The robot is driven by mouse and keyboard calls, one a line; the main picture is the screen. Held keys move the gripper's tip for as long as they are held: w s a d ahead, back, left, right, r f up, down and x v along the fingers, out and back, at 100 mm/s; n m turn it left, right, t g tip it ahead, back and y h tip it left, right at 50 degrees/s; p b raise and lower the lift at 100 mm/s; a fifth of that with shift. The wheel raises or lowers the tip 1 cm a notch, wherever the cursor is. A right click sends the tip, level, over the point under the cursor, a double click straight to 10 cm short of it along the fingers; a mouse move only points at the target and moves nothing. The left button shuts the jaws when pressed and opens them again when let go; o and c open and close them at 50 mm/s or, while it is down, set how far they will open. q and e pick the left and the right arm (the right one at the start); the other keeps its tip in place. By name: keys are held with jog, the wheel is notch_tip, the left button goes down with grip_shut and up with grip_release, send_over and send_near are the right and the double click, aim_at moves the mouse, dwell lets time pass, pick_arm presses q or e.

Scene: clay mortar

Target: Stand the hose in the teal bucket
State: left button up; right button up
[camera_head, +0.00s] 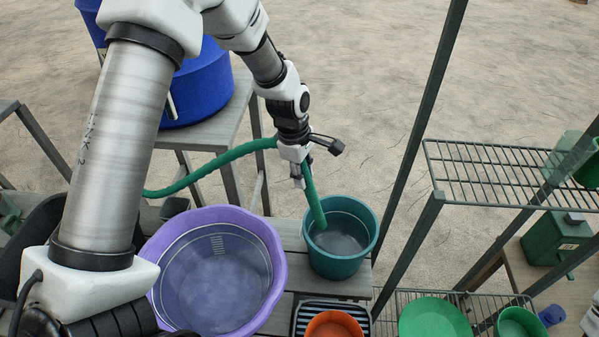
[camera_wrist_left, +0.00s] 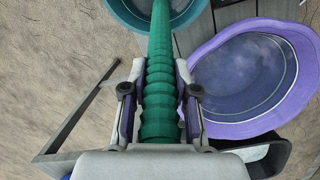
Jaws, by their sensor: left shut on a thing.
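The green ribbed hose (camera_head: 313,193) is held in my left gripper (camera_head: 301,176), which is shut on it. The hose's lower end reaches down past the rim of the teal bucket (camera_head: 363,250), over its left inside. From the gripper the hose trails left behind my arm. In the left wrist view the hose (camera_wrist_left: 160,75) runs between the two fingers of the gripper (camera_wrist_left: 160,108) toward the teal bucket (camera_wrist_left: 131,18) at the top. Whether the hose end touches the bucket's floor I cannot tell. My right gripper is not in view.
A purple tub (camera_head: 270,235) stands left of the bucket on the slatted bench (camera_head: 286,228). An orange pot (camera_head: 333,325) sits in front. A blue barrel (camera_head: 205,85) stands behind on a table. A wire shelf (camera_head: 480,165) with dark green posts is at right.

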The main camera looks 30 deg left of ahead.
aim_at(317, 212)
pick_arm(q)
jog(key=f+b, duration=0.2)
jog(key=d+f+b, duration=0.1)
jog(key=f+b, duration=0.4)
jog(key=shift+w+d+f, duration=0.1)
jog(key=shift+w+d, duration=0.15)
jog(key=shift+d, duration=0.1)
jog(key=shift+d+f, duration=0.15)
jog(key=shift+f, duration=0.2)
jog(key=f+b, duration=0.1)
jog(key=f, duration=0.1)
jog(key=d+f+b, duration=0.1)
jog(key=f, duration=0.1)
jog(key=f+b, duration=0.1)
jog(key=f, duration=0.1)
jog(key=shift+w+d+f, duration=0.1)
jog(key=shift+w+d, duration=0.2)
jog(key=shift+d, duration=0.05)
jog(key=o, duration=1.9)
